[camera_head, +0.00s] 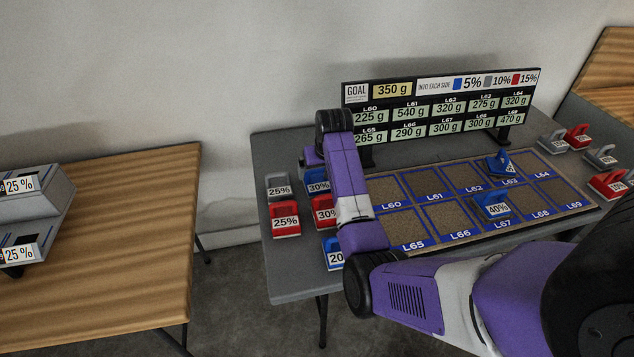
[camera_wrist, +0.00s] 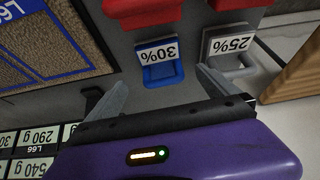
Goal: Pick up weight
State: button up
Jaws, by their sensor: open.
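My gripper (camera_wrist: 158,92) is open and empty in the wrist view, with one finger on each side. A blue weight labelled 30% (camera_wrist: 162,74) sits just ahead, roughly between the fingertips. In the head view this blue weight (camera_head: 318,182) is partly hidden by my arm. A grey weight labelled 25% (camera_wrist: 229,52) stands beside it, near the right fingertip; it also shows in the head view (camera_head: 279,188). Red weights labelled 25% (camera_head: 285,222) and 30% (camera_head: 323,211) stand in front of these in the head view.
A brown board with labelled squares (camera_head: 435,193) fills the grey table's middle, bearing blue weights (camera_head: 491,206) and (camera_head: 500,163). A display panel (camera_head: 440,105) stands behind. Another blue weight (camera_head: 333,256) is partly covered by my arm. More weights (camera_head: 608,183) lie at right.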

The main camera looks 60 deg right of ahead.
aim_at(317, 182)
jog(key=shift+f+y, duration=0.3)
jog(key=shift+f, duration=0.15)
jog(key=shift+x, duration=3.45)
jog(key=shift+c, duration=0.2)
jog(key=c, duration=1.7)
jog(key=shift+r, duration=0.1)
